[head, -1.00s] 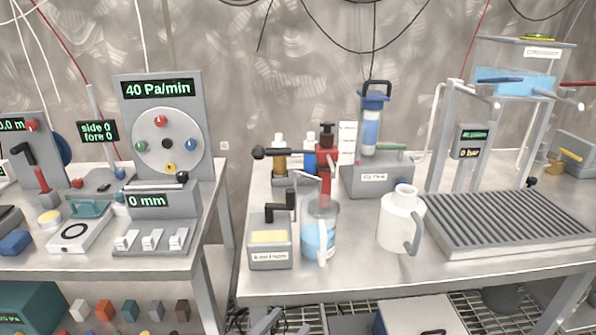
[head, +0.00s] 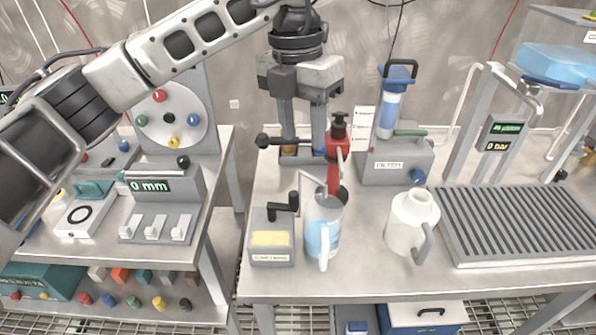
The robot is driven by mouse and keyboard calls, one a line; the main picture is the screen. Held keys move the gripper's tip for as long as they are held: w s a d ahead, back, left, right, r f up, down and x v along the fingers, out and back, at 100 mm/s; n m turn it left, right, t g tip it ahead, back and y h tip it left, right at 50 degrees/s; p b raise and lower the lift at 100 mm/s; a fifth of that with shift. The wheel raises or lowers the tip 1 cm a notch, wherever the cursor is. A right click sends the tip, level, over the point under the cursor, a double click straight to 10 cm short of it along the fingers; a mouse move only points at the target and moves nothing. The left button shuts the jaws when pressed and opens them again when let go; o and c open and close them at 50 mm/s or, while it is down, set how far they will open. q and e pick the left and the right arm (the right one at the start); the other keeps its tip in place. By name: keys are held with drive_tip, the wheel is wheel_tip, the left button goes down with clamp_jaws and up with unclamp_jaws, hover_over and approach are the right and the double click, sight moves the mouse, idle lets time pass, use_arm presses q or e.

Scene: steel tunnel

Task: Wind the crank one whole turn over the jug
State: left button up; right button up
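A grey box (head: 271,245) with a yellow panel and a black crank handle (head: 284,206) on top stands near the front of the right bench. Beside it is a clear jug (head: 322,236) holding blue liquid, under a red pump (head: 334,178) with a black top. A black bar with a ball end (head: 263,141) reaches left from the pump. My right gripper is out of view.
A white jug (head: 408,222) stands right of the clear jug, with a filter box (head: 394,163) behind and a ribbed drain tray (head: 515,225) farther right. A gap separates the left bench (head: 200,235) from this one. Bare bench shows along the front.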

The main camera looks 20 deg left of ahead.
sight(294, 193)
use_arm(q)
drive_tip(key=shift+n+y, duration=0.3)
drive_tip(key=shift+y, duration=0.2)
drive_tip(key=f, duration=0.4)
drive_tip(key=a+f+p, duration=0.1)
drive_tip(key=f, duration=0.4)
drive_tip(key=f+p, duration=0.1)
drive_tip(key=f, duration=0.4)
drive_tip(key=shift+w+a+f, duration=0.25)
drive_tip(key=shift+w+a, duration=0.05)
drive_tip(key=shift+w, duration=0.1)
clamp_jaws()
